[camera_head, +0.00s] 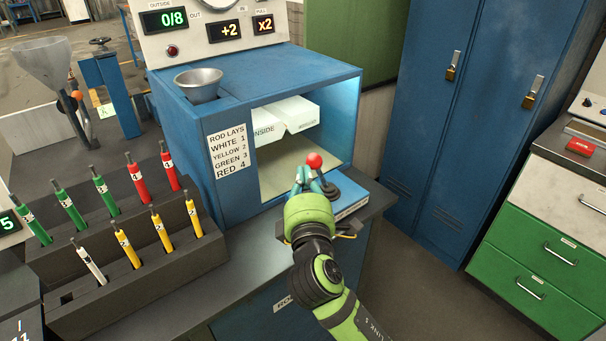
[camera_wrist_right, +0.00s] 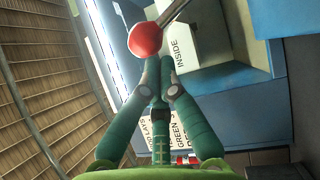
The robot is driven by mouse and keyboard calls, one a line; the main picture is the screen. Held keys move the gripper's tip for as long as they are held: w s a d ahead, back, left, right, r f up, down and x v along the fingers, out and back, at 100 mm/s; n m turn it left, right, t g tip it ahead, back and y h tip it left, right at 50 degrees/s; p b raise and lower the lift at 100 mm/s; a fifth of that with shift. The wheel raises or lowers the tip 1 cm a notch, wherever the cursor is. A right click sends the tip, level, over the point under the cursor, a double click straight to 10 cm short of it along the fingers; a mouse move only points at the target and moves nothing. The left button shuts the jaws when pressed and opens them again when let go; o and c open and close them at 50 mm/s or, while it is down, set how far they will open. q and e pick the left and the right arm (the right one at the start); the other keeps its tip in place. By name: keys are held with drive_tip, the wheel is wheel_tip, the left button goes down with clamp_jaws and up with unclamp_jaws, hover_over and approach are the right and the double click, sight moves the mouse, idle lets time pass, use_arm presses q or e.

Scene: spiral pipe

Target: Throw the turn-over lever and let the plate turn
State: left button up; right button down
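The lever has a red ball knob (camera_head: 314,160) and stands on a dark round base at the front right of the blue machine (camera_head: 270,75). Its shaft leans to the left. In the right wrist view the red knob (camera_wrist_right: 145,39) is right at the fingertips, its metal shaft running off to the upper right. My right gripper (camera_head: 305,180) is at the lever, just below the knob. Its fingers (camera_wrist_right: 158,68) are drawn together, with nothing seen between them. Inside the machine's lit opening, a white plate-like part (camera_head: 285,120) marked INSIDE sits above a pale floor. My left gripper is not in view.
A dark stepped rack (camera_head: 130,285) at left holds several coloured rods. A metal funnel (camera_head: 199,84) sits on the machine.

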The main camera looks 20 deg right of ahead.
sight(318, 158)
drive_tip(key=shift+w+d+r+m+g+p, duration=0.25)
drive_tip(key=shift+d+r+m+g+p, duration=0.35)
drive_tip(key=shift+p, duration=1.5)
drive_tip(key=shift+w+d+r+m+g+p, duration=0.3)
drive_tip(key=shift+d+r+m+p, duration=0.65)
drive_tip(key=shift+p, duration=1.1)
drive_tip(key=w+d+m+g+y+p, duration=0.1)
drive_tip(key=w+d+m+p, duration=0.1)
drive_tip(key=d+p, duration=0.4)
drive_tip(key=shift+g+p, duration=0.3)
drive_tip(key=shift+p, duration=0.8)
drive_tip(key=shift+w, duration=0.1)
drive_tip(key=shift+r, duration=0.15)
